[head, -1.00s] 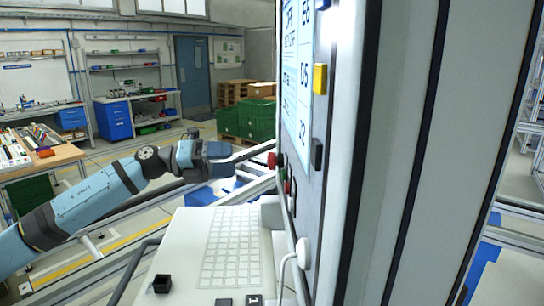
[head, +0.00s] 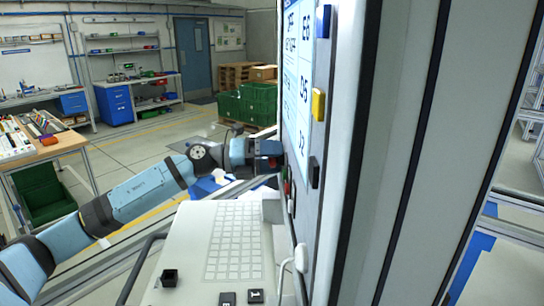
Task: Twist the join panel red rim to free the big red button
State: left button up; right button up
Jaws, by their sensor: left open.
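The join panel (head: 305,210) stands edge-on to me at centre right, with its face turned to the left. A red button part (head: 286,186) shows in a thin sliver on its lower face. I cannot tell the rim from the button at this angle. My left gripper (head: 277,156) reaches in from the left at the panel's face, just above that red part. It is open. Its fingertips are dark and small, and whether they touch the rim is not clear. My right gripper is not in view.
A keyboard shelf (head: 180,260) juts out below the panel, under my left arm. A yellow button (head: 318,105) and a black knob (head: 314,175) sit on the panel's edge. A workbench (head: 50,150) is at left.

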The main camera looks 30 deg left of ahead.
pick_arm(q)
jog(key=shift+c, duration=0.5)
jog(key=c, duration=0.8)
jog(key=m+b, duration=0.4)
jog(key=b, duration=0.1)
jog(key=shift+f+b, duration=0.2)
jog(key=shift+b, duration=0.2)
jog(key=shift+c, duration=0.2)
jog(key=shift+r+m+b, duration=0.2)
jog(key=shift+m+b, duration=1.35)
jog(key=shift+m, duration=0.05)
jog(key=shift+s, duration=0.1)
jog(key=o, duration=0.9)
jog(key=shift+o, duration=0.2)
